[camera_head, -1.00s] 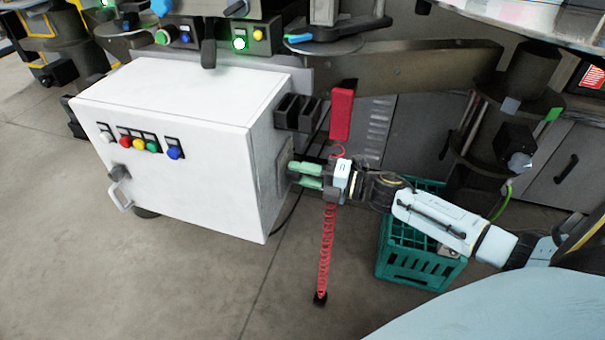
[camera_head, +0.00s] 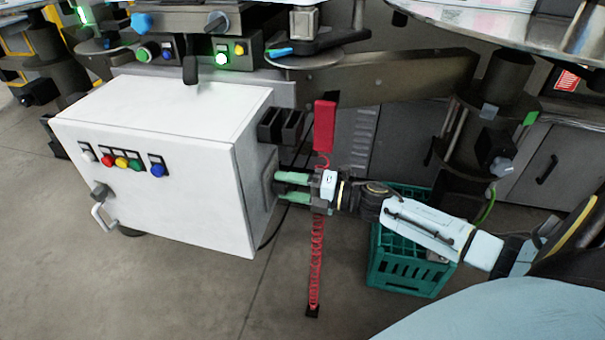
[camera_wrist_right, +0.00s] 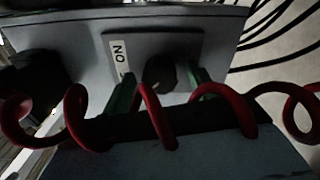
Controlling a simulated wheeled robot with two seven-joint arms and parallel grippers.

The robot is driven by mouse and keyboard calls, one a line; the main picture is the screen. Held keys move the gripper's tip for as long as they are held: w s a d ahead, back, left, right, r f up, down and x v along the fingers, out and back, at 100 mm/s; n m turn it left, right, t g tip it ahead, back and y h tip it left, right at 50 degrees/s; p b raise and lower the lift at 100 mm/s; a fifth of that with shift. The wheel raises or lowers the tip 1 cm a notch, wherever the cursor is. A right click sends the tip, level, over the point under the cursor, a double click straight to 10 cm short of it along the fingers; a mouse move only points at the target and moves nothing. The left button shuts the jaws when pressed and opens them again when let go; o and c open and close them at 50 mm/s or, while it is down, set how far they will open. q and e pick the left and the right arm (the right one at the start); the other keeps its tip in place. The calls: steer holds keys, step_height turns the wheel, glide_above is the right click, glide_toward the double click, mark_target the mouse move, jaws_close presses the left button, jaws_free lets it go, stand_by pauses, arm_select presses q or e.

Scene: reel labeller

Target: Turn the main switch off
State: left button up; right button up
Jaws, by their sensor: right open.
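The main switch (camera_wrist_right: 158,72) is a dark round knob on a dark plate on the side of the white cabinet (camera_head: 160,150). In the head view the switch plate (camera_head: 267,186) shows edge-on, and the knob itself cannot be made out there. My right gripper (camera_head: 280,187) is open at the plate, its green fingers pointing at it. In the right wrist view the fingers (camera_wrist_right: 164,80) are on either side of the knob. Contact with the knob cannot be told. My left gripper is not in view.
A red coiled cord (camera_head: 316,255) hangs from a red holder (camera_head: 324,126) behind my right gripper and crosses the right wrist view (camera_wrist_right: 155,115). A green crate (camera_head: 400,275) stands on the floor below my right arm. Floor in front of the cabinet is clear.

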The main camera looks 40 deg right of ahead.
steer(key=shift+s+d, duration=0.35)
steer(key=shift+s, duration=0.05)
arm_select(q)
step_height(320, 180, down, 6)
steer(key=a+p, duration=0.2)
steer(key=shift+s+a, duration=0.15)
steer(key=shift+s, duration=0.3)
arm_select(e)
steer(key=v, duration=1.2)
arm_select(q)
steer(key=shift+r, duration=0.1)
